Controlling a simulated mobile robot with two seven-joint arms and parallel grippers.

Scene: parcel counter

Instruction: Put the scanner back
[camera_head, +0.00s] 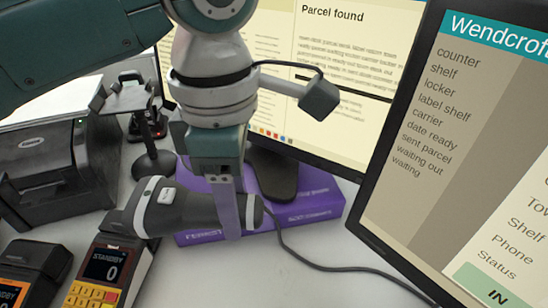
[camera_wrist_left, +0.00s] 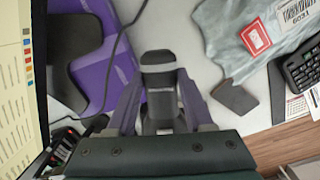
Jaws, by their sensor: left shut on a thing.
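My left gripper (camera_head: 228,205) is shut on the scanner (camera_head: 168,208), a dark handheld device with a pale ring around its head. It is held above the counter, lying roughly level with its head to the left. In the left wrist view the scanner (camera_wrist_left: 158,72) sits between the two purple fingers (camera_wrist_left: 160,108). A black stand with a cradle top (camera_head: 128,97) and round base stands behind and left of the scanner, apart from it. My right gripper is in neither view.
A purple box (camera_head: 310,200) lies behind the gripper, by the monitor foot (camera_head: 272,178). A black printer (camera_head: 45,170) and card terminals (camera_head: 108,268) are at left. A large screen (camera_head: 470,150) stands at right.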

